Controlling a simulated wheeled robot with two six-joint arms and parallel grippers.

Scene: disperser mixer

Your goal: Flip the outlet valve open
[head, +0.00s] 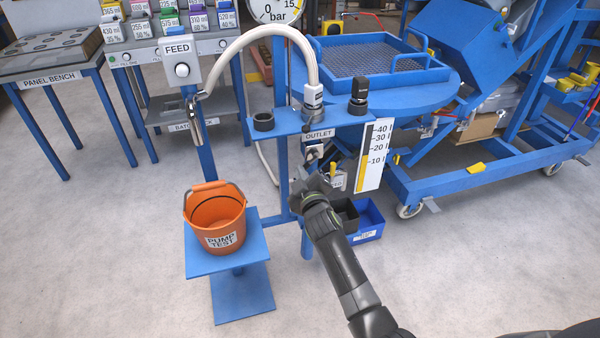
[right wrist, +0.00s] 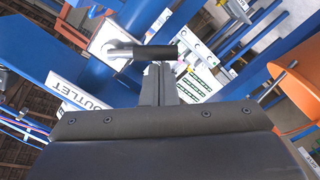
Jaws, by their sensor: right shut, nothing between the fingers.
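The outlet valve (head: 314,151) is on the blue post, under the OUTLET label (head: 317,134), and my right gripper partly hides it in the head view. In the right wrist view its lever (right wrist: 150,51) has a black grip and a metal end at a square light plate (right wrist: 112,40). The lever lies across the picture. My right gripper (right wrist: 160,68) is shut and empty, its fingertips right at the black grip; I cannot tell whether they touch it. In the head view the right gripper (head: 322,174) is just below the valve. My left gripper is not in view.
An orange PUMP TEST bucket (head: 215,214) stands on a blue stand (head: 252,257) to the left, under the metal spout (head: 197,119). A white level scale (head: 374,154) hangs right of the valve. A blue bin (head: 369,222) and a dark bin are below. Floor in front is clear.

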